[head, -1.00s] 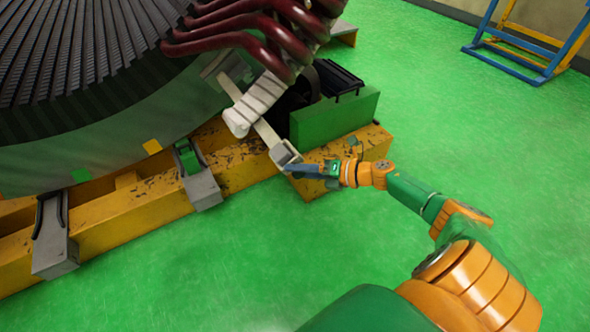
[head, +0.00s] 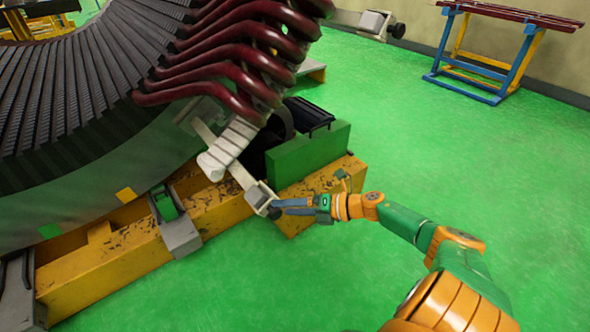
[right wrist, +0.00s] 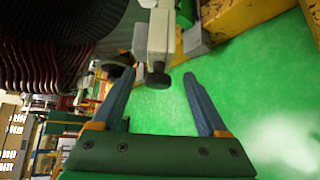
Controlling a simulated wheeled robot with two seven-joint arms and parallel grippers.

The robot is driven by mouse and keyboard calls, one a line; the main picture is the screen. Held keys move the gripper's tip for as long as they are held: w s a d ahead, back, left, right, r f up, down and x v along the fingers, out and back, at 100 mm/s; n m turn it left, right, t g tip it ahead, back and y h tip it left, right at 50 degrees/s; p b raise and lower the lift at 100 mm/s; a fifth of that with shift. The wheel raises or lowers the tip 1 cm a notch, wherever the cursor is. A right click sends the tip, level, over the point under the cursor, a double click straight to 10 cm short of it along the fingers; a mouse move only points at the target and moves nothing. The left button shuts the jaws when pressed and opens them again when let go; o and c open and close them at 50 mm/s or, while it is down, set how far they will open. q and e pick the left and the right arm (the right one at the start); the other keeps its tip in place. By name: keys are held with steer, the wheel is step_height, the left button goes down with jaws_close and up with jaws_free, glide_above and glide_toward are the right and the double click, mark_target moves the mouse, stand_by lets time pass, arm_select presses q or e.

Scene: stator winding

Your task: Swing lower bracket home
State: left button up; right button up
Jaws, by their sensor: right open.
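The lower bracket (head: 235,173) is a pale grey arm below the dark red coil ends, with a block (head: 258,195) and a dark round knob at its lower end. My right gripper (head: 277,207) is at this end in the head view. In the right wrist view, my right gripper (right wrist: 157,76) is open, its two blue-grey fingers apart. The bracket's pale end (right wrist: 160,35) comes down from the top, and its dark knob (right wrist: 157,78) appears between the fingertips. I cannot tell whether the fingers touch it. My left gripper is not in view.
The large stator (head: 70,190) rests on a worn yellow beam (head: 125,245) at the left. A green block (head: 308,155) is behind the gripper. Another pale arm with a dark knob (head: 397,30) shows at the top. A blue and yellow rack (head: 490,55) stands far right. Green floor (head: 440,150) is clear.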

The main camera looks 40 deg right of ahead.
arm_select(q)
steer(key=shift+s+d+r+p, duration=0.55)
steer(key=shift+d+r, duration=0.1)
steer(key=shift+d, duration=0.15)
arm_select(e)
steer(key=v, duration=0.4)
steer(key=shift+s+d+r, duration=0.1)
steer(key=shift+s+d, duration=0.05)
steer(key=shift+s, duration=0.05)
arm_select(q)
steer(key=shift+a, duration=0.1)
